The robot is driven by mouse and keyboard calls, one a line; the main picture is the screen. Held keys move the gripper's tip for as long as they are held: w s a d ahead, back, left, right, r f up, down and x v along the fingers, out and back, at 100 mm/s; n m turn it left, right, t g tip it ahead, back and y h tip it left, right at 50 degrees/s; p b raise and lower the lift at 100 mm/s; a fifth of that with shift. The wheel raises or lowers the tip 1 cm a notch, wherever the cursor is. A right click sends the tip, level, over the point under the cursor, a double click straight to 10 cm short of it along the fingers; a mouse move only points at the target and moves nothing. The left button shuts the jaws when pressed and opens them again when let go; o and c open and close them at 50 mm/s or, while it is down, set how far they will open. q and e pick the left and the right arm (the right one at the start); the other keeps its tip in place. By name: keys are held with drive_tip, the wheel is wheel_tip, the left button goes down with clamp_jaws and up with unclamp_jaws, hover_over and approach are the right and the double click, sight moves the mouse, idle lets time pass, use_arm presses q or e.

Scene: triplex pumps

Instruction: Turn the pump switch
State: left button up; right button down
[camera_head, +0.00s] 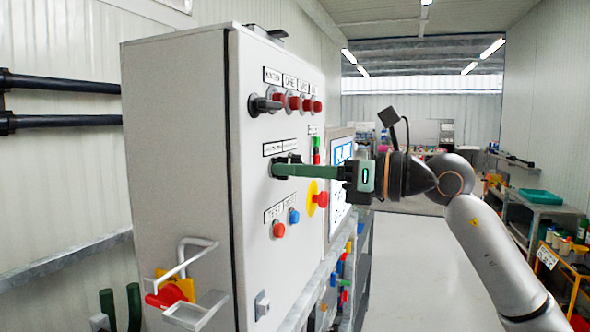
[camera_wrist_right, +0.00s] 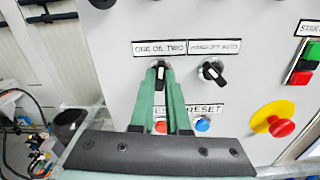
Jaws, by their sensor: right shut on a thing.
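The control panel is a light grey cabinet (camera_head: 180,130). In the wrist view, a black rotary switch (camera_wrist_right: 160,67) with a white mark sits under the label "ONE OIL TWO" (camera_wrist_right: 160,48). My right gripper (camera_head: 275,169) reaches the panel from the right, and its long green fingers are shut on this switch. The fingertips also show in the wrist view (camera_wrist_right: 161,75), one on each side of the knob. They partly hide the knob. A second black switch (camera_wrist_right: 213,72) under the label with "AUTO" is just to the right and free. My left gripper is not seen.
Below the switches are a red button (camera_head: 279,230) and a blue button (camera_head: 294,216). A red emergency stop on a yellow disc (camera_head: 313,198) is close to the fingers. A row of red and black knobs (camera_head: 292,101) is above. The floor (camera_head: 410,260) is open.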

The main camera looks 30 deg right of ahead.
drive_tip(key=shift+n, duration=0.6)
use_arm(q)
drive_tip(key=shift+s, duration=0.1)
use_arm(e)
drive_tip(key=c, duration=0.9)
unclamp_jaws()
use_arm(q)
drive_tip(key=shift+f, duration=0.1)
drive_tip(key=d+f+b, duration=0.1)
drive_tip(key=b, duration=0.1)
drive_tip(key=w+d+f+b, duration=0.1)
drive_tip(key=b, duration=0.1)
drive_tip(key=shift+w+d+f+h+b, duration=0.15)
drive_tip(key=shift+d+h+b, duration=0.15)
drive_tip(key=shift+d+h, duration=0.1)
use_arm(e)
drive_tip(key=v, duration=1.2)
drive_tip(key=shift+s+d, duration=0.2)
drive_tip(key=shift+s, duration=0.05)
